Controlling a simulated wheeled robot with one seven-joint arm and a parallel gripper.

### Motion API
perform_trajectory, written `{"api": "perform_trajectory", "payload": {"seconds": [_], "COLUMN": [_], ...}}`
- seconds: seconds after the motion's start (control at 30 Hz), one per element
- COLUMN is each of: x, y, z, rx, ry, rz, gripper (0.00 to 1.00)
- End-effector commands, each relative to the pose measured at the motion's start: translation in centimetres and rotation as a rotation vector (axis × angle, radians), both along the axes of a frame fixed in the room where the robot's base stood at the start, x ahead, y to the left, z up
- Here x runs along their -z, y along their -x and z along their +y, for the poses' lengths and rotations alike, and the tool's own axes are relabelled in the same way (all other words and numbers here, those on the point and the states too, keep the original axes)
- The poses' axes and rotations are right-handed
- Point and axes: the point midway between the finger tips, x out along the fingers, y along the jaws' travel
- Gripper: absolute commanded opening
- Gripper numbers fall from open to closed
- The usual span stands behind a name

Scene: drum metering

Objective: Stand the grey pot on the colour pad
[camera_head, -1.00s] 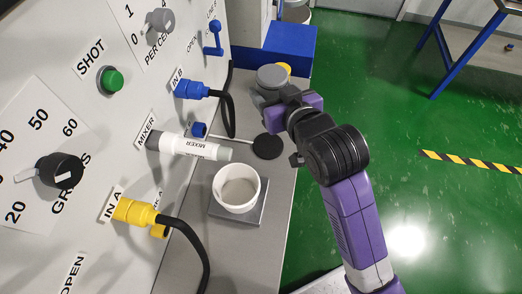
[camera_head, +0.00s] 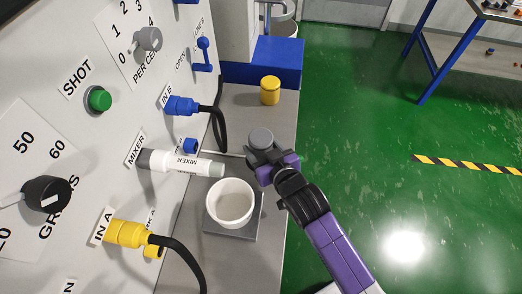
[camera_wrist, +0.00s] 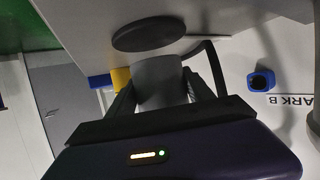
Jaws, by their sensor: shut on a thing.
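The grey pot (camera_head: 261,136) is in my gripper (camera_head: 268,158), beside the machine panel and just beyond the white tub. In the wrist view the pot (camera_wrist: 160,78) sits between the two dark fingers, which are shut on it. A dark round disc, apparently the colour pad (camera_wrist: 149,31), shows close to the pot's end in the wrist view, which is upside down, so the pot is above it. I cannot tell whether they touch. In the head view the pot and gripper hide most or all of the disc.
A white tub (camera_head: 231,222) stands on a grey square plate (camera_head: 240,236) under the mixer nozzle (camera_head: 190,165). A yellow pot (camera_head: 270,90) stands farther back on the bench, before a blue block (camera_head: 278,66). Hoses (camera_head: 187,255) loop from the panel.

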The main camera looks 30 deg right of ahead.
Motion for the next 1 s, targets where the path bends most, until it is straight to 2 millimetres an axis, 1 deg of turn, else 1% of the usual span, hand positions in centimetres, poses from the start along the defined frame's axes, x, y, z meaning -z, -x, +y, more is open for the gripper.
{"api": "perform_trajectory", "payload": {"seconds": [0.03,0.17,0.47,0.57,0.6,0.7,1.0], "x": [0.8,2.1,2.3,2.6,2.6,2.6,2.5], "y": [0.0,0.0,0.0,0.0,0.0,0.0,0.0], "z": [0.0,0.0,0.0,0.0,0.0,0.0,0.0], "rx": [0.001,0.001,0.0,0.0,0.0,0.0,0.0], "ry": [0.001,0.001,0.001,0.001,0.001,0.001,0.001], "rz": [0.002,0.0,-0.002,-0.001,0.0,0.0,0.0], "gripper": [0.09,0.09,0.09,0.09,0.64,0.82,0.82]}}
